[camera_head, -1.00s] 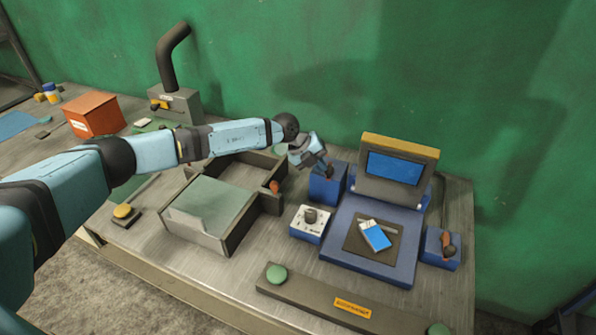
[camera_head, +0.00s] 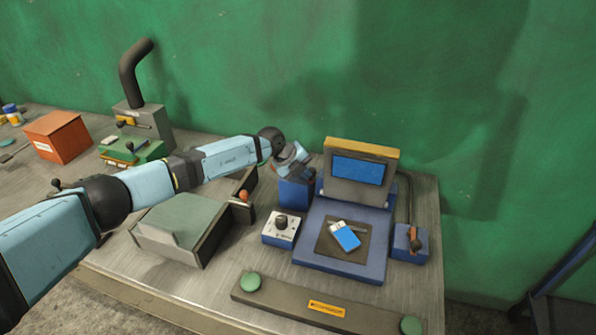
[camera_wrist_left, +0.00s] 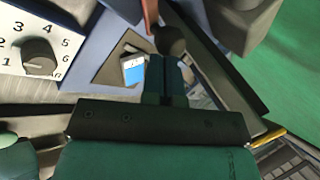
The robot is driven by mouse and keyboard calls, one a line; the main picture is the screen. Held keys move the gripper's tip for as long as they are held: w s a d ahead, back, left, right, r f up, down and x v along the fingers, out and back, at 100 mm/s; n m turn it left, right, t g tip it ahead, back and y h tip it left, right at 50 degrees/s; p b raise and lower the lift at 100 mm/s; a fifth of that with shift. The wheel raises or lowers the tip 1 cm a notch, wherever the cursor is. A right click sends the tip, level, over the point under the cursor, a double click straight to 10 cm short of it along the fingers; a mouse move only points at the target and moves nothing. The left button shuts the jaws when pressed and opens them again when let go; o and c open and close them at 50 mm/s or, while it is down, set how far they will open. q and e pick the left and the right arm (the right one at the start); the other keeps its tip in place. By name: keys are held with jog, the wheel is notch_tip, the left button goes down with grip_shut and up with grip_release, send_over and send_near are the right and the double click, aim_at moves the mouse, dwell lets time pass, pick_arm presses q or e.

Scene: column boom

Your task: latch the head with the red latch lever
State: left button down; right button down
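The red latch lever (camera_wrist_left: 151,14) shows in the left wrist view with a dark ball knob at its end. The knob is just beyond my left fingertips (camera_wrist_left: 168,68); contact is unclear. In the head view my left gripper (camera_head: 304,170) is over the blue block (camera_head: 296,194) left of the machine, and it hides most of what is there. Its fingers look close together with nothing between them. The head (camera_head: 360,170), with a blue panel and yellow top edge, stands tilted up behind the blue base (camera_head: 345,262). My right gripper is out of view.
A blue and white item (camera_head: 344,236) lies on the dark pad. A dial box (camera_head: 281,229) stands left of the base. Another orange lever (camera_head: 414,238) stands on a block at right. A bar with green buttons (camera_head: 300,300) lies in front.

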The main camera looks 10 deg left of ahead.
pick_arm(q)
jog(key=shift+d+f, duration=0.1)
jog(key=shift+d, duration=0.25)
dwell(0.4)
jog(key=shift+a, duration=0.15)
